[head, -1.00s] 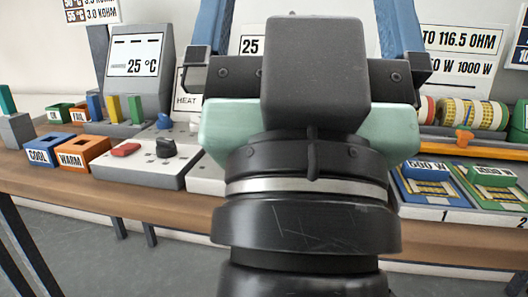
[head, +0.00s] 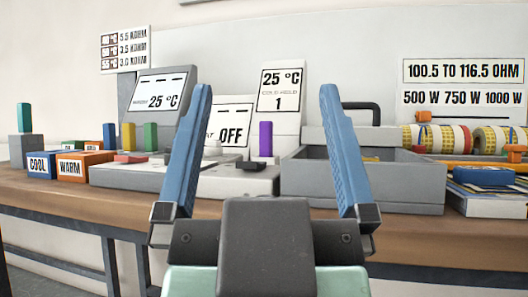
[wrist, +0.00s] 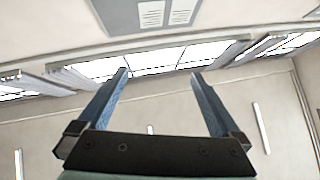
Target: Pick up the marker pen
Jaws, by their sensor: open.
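My gripper (head: 266,90) is open and empty in the head view, its two blue fingers pointing upward in front of the bench. In the wrist view my gripper (wrist: 159,75) is also open, with only walls and ceiling lights beyond it. I cannot clearly make out a marker pen. Upright coloured sticks stand on the bench behind: a blue one (head: 109,136), a yellow one (head: 128,137), a green one (head: 150,137), and a purple one (head: 265,138) seen between the fingers. I cannot tell whether any of them is a pen.
The wooden bench (head: 60,192) runs across the view. A grey open tray (head: 365,187) stands right of centre, partly behind the right finger. A blue COOL box (head: 38,166) and orange WARM box (head: 72,167) are at left. Striped rolls (head: 440,138) are at right.

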